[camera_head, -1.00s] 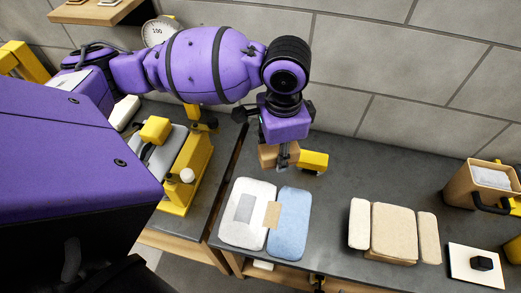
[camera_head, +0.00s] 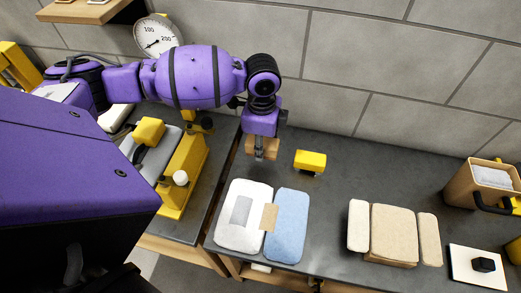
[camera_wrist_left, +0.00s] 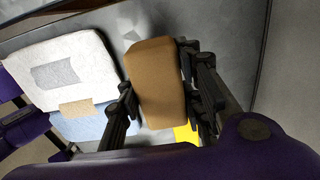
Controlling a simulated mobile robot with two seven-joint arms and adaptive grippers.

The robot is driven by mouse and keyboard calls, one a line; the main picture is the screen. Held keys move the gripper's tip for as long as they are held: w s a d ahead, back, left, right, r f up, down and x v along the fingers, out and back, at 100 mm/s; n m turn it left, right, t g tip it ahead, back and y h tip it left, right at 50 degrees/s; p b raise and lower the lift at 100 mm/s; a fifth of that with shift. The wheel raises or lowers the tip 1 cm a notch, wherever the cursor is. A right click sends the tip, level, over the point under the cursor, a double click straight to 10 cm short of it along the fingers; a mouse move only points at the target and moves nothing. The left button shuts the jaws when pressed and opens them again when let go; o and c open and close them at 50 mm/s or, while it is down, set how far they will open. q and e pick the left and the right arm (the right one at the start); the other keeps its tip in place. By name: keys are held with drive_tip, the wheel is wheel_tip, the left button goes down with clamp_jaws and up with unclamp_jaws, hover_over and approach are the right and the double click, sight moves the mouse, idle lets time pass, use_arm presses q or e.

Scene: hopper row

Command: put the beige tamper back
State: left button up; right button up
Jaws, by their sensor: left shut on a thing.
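The beige tamper (camera_head: 264,145), a tan-brown block, is held in my left gripper (camera_head: 259,153) near the back of the dark counter, left of a yellow block. In the left wrist view the beige tamper (camera_wrist_left: 153,78) sits between the two black fingers, which are shut on its sides. Its underside is hidden, and I cannot tell how far it is above the counter. My right gripper is not in view.
The yellow block (camera_head: 310,161) stands close by on the counter (camera_head: 335,190). White (camera_head: 236,228) and blue (camera_head: 287,232) pads lie in front, with beige pads (camera_head: 393,232) further right. A tan bin (camera_head: 470,187) and white plate (camera_head: 465,265) are at the right. A gap separates the left counter.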

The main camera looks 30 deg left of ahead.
use_arm(q)
drive_tip(key=shift+w+a+f, duration=0.4)
drive_tip(key=shift+f, duration=0.25)
drive_tip(key=shift+w+a+f, duration=0.35)
drive_tip(key=shift+f, duration=0.25)
drive_tip(key=shift+w+f, duration=0.1)
drive_tip(key=shift+f, duration=1.45)
drive_tip(key=shift+f, duration=0.1)
drive_tip(key=o, duration=1.3)
wheel_tip(320, 180, up, 12)
drive_tip(key=shift+r, duration=0.1)
